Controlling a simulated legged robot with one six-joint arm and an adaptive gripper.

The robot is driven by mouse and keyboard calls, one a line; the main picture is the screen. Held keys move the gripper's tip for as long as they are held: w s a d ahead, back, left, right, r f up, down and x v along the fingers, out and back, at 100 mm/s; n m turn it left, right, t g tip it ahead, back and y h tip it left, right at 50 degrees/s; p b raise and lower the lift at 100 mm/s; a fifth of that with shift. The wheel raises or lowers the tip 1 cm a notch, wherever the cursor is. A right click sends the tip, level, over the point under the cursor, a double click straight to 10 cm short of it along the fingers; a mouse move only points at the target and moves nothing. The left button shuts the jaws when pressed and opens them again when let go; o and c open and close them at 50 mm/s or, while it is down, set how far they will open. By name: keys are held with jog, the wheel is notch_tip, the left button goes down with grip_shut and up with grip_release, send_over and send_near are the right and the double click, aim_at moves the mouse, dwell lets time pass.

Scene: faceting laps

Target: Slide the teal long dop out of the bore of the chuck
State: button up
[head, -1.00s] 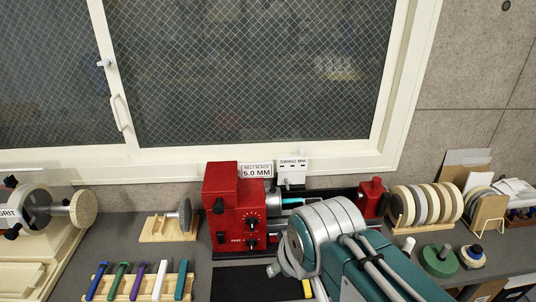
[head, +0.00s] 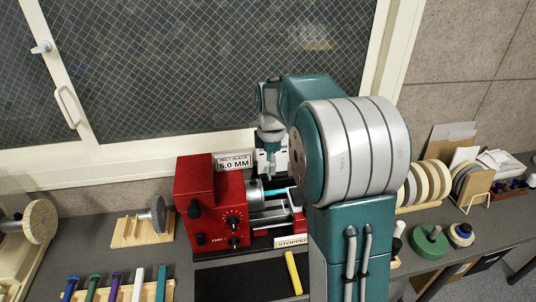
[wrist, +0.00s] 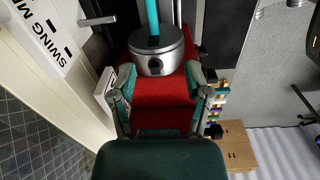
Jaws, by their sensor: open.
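The silver chuck (head: 256,196) is on the right side of the red lathe head (head: 208,205). The teal long dop (head: 275,191) sticks out sideways from it, partly hidden by my arm. In the wrist view the chuck (wrist: 156,62) is a silver cylinder at upper middle, and the teal dop (wrist: 152,14) runs up from it to the top edge. How deep the dop sits in the bore is hidden. My gripper (wrist: 161,78) is open and empty, its fingers apart on both sides of the red head in the picture. In the head view my gripper (head: 270,170) hangs above the dop.
A sign reading 5.0 MM (head: 233,162) stands behind the lathe, near the window. A yellow bar (head: 293,272) lies in front. A rack of coloured dops (head: 120,292) is at lower left; grinding discs (head: 425,180) stand at right.

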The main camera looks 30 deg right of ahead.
jog(key=shift+n, duration=0.4)
jog(key=f, duration=0.7)
jog(key=w+d+f, duration=0.1)
jog(key=f, duration=0.3)
jog(key=shift+w+d+f, duration=0.1)
jog(key=shift+f, duration=0.4)
grip_shut()
jog(key=shift+s+d, duration=0.25)
jog(key=shift+d, duration=0.55)
jog(key=shift+s+d, duration=0.2)
jog(key=shift+d, duration=0.55)
jog(key=shift+s+d, duration=0.25)
jog(key=shift+d, duration=0.55)
jog(key=shift+d, duration=0.1)
